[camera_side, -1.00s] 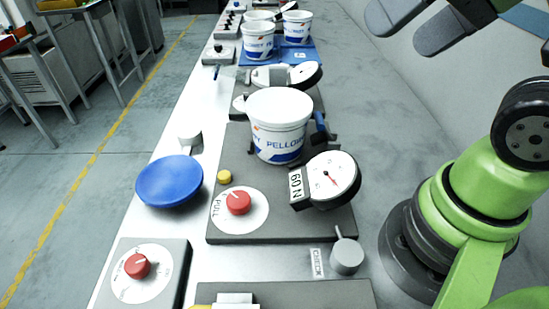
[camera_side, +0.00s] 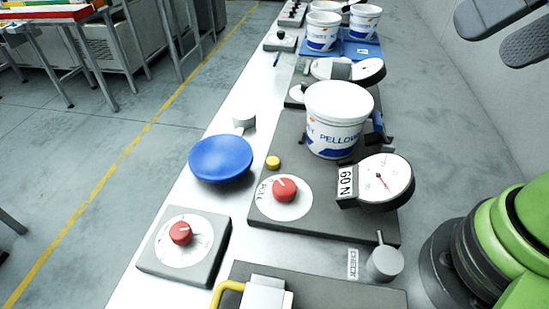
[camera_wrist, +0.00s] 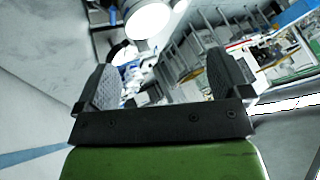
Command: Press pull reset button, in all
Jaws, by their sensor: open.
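A red knob (camera_side: 285,189) on a white disc marked PULL sits at the near left of a dark grey plate (camera_side: 330,226) in the side view. A small yellow button (camera_side: 273,163) is just behind it on the same plate. A white tub marked PELLOW (camera_side: 335,125) and a round dial (camera_side: 385,182) with a 60 N label stand on that plate. My gripper (camera_side: 511,31) is at the top right, high and well apart from the plate, empty and open. In the wrist view my gripper (camera_wrist: 165,80) shows its two dark fingers spread, with nothing between them.
A second red knob (camera_side: 181,233) is on a separate grey box at the near left. A blue round pad (camera_side: 221,159) stands left of the plate. A grey knob (camera_side: 384,263) labelled CHECK is in front. More tubs (camera_side: 323,31) stand at the back. Space around my gripper looks free.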

